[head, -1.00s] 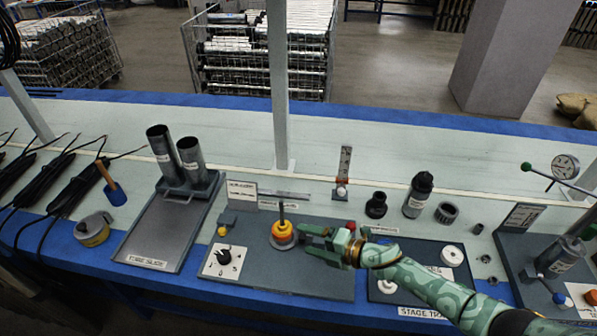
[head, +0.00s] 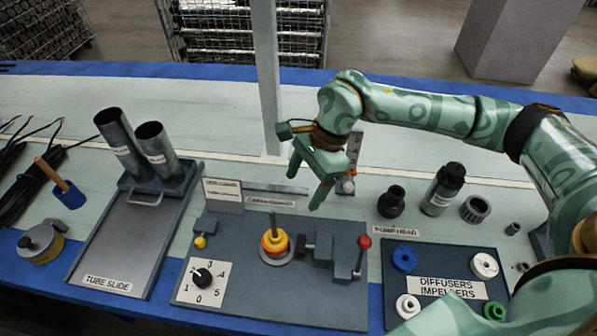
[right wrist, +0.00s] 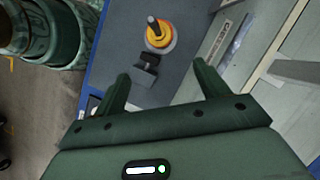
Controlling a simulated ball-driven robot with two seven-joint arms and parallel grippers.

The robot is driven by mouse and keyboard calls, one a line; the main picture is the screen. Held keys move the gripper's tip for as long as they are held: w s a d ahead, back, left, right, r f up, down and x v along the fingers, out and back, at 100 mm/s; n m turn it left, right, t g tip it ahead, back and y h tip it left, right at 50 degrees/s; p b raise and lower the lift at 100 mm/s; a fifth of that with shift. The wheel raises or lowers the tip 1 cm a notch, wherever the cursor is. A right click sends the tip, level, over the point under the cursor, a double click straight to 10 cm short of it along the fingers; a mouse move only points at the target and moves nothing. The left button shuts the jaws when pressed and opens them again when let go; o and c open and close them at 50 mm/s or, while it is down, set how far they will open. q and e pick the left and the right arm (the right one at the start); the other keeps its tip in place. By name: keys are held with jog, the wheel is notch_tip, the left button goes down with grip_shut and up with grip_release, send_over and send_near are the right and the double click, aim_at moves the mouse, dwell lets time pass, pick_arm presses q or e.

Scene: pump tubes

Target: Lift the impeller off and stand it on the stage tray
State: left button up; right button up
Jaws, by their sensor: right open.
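A stack of orange-red and yellow round parts (head: 274,243) sits around an upright shaft on the dark pump head plate (head: 240,285); which ring is the impeller I cannot tell. The stack also shows in the right wrist view (right wrist: 158,37). The dark stage tray (head: 440,258) lies to the right, holding a blue ring (head: 404,259), white rings and a green ring (head: 494,311). My right gripper (head: 303,190) is open and empty, above and behind the stack, its fingers pointing down. In the wrist view the stack lies beyond the gap between its fingertips (right wrist: 161,74). My left gripper is out of view.
A lever with a red knob (head: 363,243) and a dark clamp block stand right of the stack. A numbered dial (head: 204,278) is front left. The tube slide (head: 115,250) with two tubes is further left. A black bottle (head: 443,188) and dark fittings stand behind the tray.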

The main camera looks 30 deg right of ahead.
aim_at(280, 233)
jog(key=b+x, duration=0.4)
jog(key=x, duration=1.1)
jog(key=shift+a+f+b, duration=0.2)
jog(key=shift+f+b, duration=0.05)
jog(key=shift+b, duration=0.1)
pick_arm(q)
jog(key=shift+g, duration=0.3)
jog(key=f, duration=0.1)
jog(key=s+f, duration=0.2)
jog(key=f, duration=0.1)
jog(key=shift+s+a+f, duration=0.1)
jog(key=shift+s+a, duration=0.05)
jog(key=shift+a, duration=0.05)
pick_arm(e)
jog(key=c, duration=1.3)
pick_arm(q)
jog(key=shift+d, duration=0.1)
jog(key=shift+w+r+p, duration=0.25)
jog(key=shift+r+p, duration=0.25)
jog(key=shift+p, duration=0.1)
pick_arm(e)
jog(key=shift+r, duration=0.75)
